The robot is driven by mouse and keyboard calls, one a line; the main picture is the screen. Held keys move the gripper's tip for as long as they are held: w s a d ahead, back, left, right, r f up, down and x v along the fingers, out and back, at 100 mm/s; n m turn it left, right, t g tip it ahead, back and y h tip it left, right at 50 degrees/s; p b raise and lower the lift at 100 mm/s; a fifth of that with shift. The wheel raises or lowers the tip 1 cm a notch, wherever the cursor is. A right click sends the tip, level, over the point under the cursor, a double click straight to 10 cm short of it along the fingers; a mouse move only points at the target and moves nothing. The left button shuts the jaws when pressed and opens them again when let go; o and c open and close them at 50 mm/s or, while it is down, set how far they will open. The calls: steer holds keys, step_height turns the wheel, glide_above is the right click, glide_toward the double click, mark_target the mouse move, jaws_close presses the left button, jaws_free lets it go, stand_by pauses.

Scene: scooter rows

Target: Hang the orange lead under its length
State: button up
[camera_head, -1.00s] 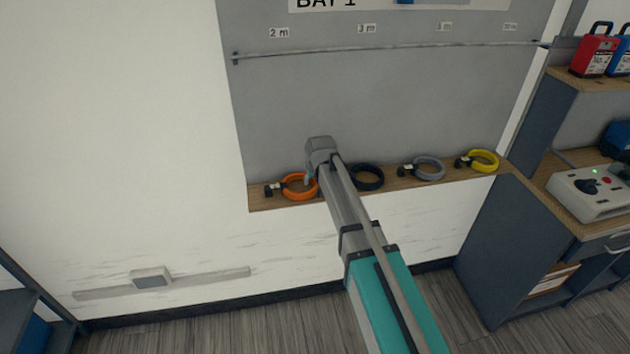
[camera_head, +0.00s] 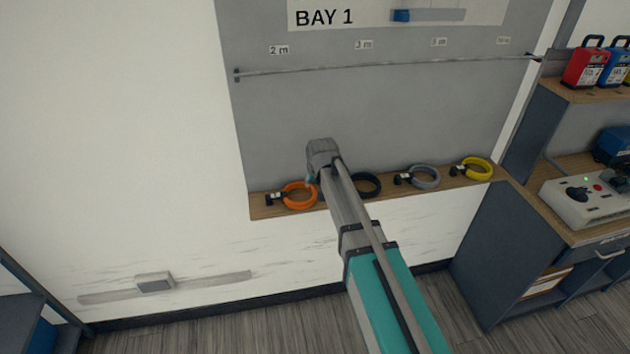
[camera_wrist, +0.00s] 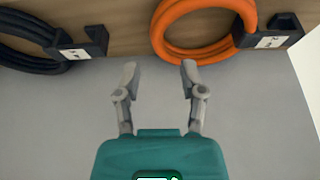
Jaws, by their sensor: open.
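The orange lead (camera_head: 298,195) is a coil lying at the left end of a narrow wooden shelf, with its black plug to its left. In the wrist view the orange lead (camera_wrist: 205,50) lies just beyond my fingertips, to the right, with its black tagged block beside it. My gripper (camera_wrist: 158,78) is open and empty, between the orange coil and the black coil. In the head view my wrist hides the fingers. Above the shelf a thin rail (camera_head: 390,65) runs across the grey panel, under several length labels. The 2 m label (camera_head: 279,50) is leftmost; the 3 m label (camera_head: 364,44) follows.
The shelf (camera_head: 262,210) also bears a black coil (camera_head: 368,184), a grey coil (camera_head: 425,176) and a yellow coil (camera_head: 478,168). A workbench with a control box (camera_head: 580,203) stands at the right. The grey panel (camera_head: 300,120) between shelf and rail is clear.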

steer(key=a+p+v, duration=0.1)
steer(key=p+v, duration=0.5)
steer(key=v, duration=0.1)
steer(key=shift+d+r, duration=0.35)
steer(key=shift+d, duration=0.2)
steer(key=shift+s, duration=0.1)
steer(key=shift+d, duration=0.1)
stand_by(0.4)
steer(key=s+d+f+m+g+h, duration=0.1)
steer(key=s+d+m+g, duration=0.2)
steer(key=s+d, duration=1.8)
steer(key=shift+d+f+g, duration=0.2)
steer(key=shift+d+g, duration=0.05)
steer(key=shift+g, duration=0.45)
steer(key=shift+s, duration=0.1)
